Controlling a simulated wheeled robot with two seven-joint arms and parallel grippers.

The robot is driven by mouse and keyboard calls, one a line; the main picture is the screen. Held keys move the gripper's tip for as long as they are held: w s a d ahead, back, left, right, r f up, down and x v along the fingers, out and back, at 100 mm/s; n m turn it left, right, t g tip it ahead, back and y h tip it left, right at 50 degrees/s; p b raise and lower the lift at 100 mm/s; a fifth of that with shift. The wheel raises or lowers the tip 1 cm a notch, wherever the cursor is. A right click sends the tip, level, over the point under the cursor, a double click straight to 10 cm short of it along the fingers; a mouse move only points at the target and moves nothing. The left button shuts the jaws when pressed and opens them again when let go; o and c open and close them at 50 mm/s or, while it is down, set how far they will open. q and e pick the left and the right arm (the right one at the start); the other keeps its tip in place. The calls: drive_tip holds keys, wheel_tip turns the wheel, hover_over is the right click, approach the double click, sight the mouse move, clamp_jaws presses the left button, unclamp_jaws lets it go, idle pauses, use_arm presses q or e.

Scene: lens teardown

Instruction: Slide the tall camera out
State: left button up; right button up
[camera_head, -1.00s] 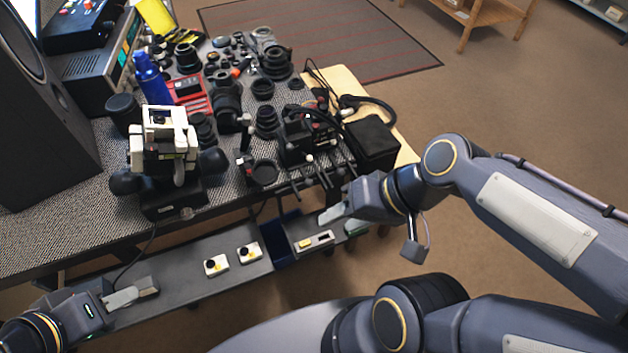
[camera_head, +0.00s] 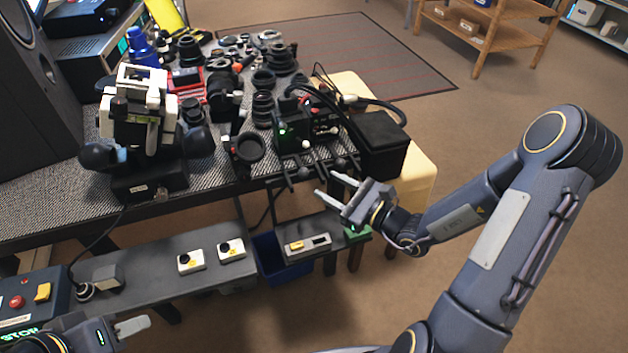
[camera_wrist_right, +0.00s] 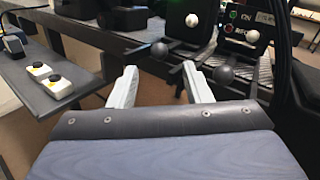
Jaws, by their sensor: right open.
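I cannot tell for sure which item is the tall camera. A tall dark camera-like body (camera_head: 222,98) stands among lenses on the patterned table (camera_head: 60,198). A black upright unit with a green light (camera_head: 288,135) stands at the table's front edge, with ball-ended levers (camera_head: 305,173) sticking out. My right gripper (camera_head: 326,184) is open and empty, just in front of these levers. In the right wrist view its fingers (camera_wrist_right: 160,68) are spread, with dark balls (camera_wrist_right: 225,72) beyond them. My left gripper (camera_head: 132,326) is low at the bottom left; its jaw opening is unclear.
A white-and-black device (camera_head: 138,120) stands at the table's left front. A lower shelf holds small white boxes with black buttons (camera_head: 191,262). A blue bin (camera_head: 284,268) hangs below. A black box (camera_head: 380,140) stands right of the levers.

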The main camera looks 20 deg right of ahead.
drive_tip(key=x, duration=0.6)
drive_tip(key=shift+s+a, duration=0.1)
clamp_jaws()
